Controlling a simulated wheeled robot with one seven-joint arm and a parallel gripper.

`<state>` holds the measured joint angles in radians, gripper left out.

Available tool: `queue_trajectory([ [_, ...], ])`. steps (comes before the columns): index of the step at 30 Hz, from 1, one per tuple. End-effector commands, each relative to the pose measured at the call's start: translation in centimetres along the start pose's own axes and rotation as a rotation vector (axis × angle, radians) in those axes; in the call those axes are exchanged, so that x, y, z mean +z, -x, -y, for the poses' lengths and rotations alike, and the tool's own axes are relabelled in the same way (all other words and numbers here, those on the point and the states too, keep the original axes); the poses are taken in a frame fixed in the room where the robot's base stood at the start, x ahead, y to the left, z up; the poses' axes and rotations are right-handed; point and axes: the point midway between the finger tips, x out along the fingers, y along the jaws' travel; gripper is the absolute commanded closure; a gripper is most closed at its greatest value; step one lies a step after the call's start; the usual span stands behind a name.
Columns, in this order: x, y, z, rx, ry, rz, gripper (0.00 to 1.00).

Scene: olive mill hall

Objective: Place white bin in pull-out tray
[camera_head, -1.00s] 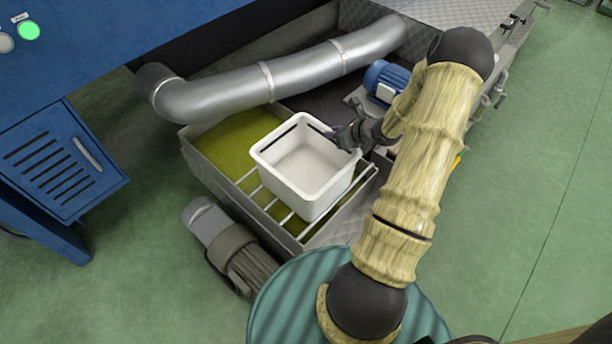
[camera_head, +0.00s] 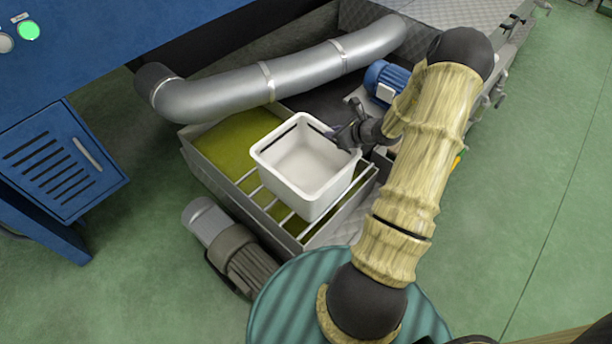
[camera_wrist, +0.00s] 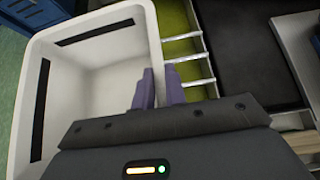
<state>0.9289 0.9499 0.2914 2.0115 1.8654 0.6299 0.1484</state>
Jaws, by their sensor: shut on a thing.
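The white bin (camera_head: 303,166) is an empty, open-topped square tub with dark slots in its walls. It is upright over the metal bars of the pull-out tray (camera_head: 208,172), whose floor looks olive green. I cannot tell whether the bin rests on the bars or hangs just above them. My gripper (camera_head: 335,137) is at the bin's right rim. In the wrist view my gripper's purple fingers (camera_wrist: 160,88) are shut on the wall of the bin (camera_wrist: 92,85), one finger inside and one outside. The tray's bars also show in the wrist view (camera_wrist: 196,58).
A thick silver pipe (camera_head: 290,77) crosses just behind the bin. A blue motor (camera_head: 383,82) stands to the back right. A grey motor (camera_head: 228,246) lies on the floor in front of the tray. A blue cabinet (camera_head: 60,165) is at the left. Green floor is clear at the right.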

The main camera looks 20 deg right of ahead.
Motion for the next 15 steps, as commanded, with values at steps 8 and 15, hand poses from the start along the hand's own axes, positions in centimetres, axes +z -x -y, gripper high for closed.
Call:
queue_trajectory([
  [8,0.1,0.0,0.0,0.0,0.001,0.001,1.0],
  [15,1.6,1.1,0.1,-0.002,0.004,0.002,1.0],
])
